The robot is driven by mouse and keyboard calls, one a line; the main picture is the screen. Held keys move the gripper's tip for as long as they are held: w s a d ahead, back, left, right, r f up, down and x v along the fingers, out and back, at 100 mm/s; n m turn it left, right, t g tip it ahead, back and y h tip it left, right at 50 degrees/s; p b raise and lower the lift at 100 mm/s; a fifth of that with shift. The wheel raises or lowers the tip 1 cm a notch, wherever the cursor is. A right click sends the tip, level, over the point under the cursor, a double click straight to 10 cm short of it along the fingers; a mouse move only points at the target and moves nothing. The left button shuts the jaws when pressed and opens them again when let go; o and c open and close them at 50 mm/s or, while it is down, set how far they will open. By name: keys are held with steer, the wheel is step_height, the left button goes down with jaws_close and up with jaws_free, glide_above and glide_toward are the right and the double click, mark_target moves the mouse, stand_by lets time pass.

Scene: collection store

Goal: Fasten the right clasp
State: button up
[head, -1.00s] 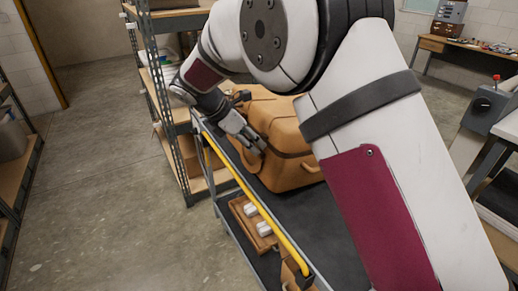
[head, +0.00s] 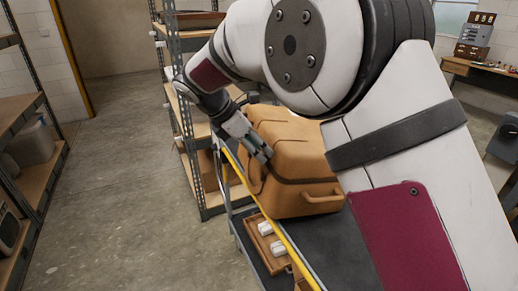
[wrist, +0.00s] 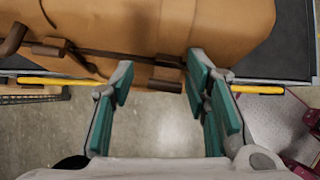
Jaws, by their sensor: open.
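An orange-brown case (head: 296,170) lies shut on a cart, its handle on the near end in the head view. My gripper (head: 264,152) is at the case's left long side. In the wrist view my gripper (wrist: 158,78) is open, its green-padded fingers pointing at that side. A small brown clasp (wrist: 165,86) shows between the fingertips, below the dark seam. I cannot tell whether the fingers touch it or the case. Another brown fitting (wrist: 48,48) sits further left, beside a brown handle (wrist: 12,38). The head view hides the clasp behind my fingers.
The cart has a dark top (head: 345,240), a yellow rail (head: 290,245) and a lower shelf with a wooden tray (head: 262,243). A metal rack (head: 190,120) stands close behind my gripper. The floor left of the cart is clear.

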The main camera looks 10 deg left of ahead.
steer(key=p+v, duration=0.5)
steer(key=v, duration=0.9)
steer(key=shift+r, duration=0.4)
stand_by(0.7)
steer(key=shift+w+d+p, duration=0.1)
steer(key=shift+p, duration=0.2)
steer(key=s+d+r+m+y, duration=0.1)
steer(key=s+d+r+m, duration=0.2)
steer(key=d, duration=0.4)
steer(key=s+d+r+m+g+y, duration=0.1)
steer(key=s+d+r+m, duration=0.25)
steer(key=d, duration=0.45)
steer(key=s+d+r+m+y, duration=0.1)
steer(key=s+d+r+m, duration=0.25)
steer(key=d, duration=0.35)
steer(key=s+d+f+m+t+y, duration=0.1)
steer(key=s+d+f+m, duration=0.3)
steer(key=s, duration=0.6)
steer(key=s+d+f+m+y, duration=0.1)
steer(key=s+d+f+m, duration=0.3)
steer(key=s+d+m, duration=0.5)
steer(key=shift+s+f+m+t+y, duration=0.2)
steer(key=shift+s+m+t+y, duration=0.15)
steer(key=shift+s+m, duration=0.85)
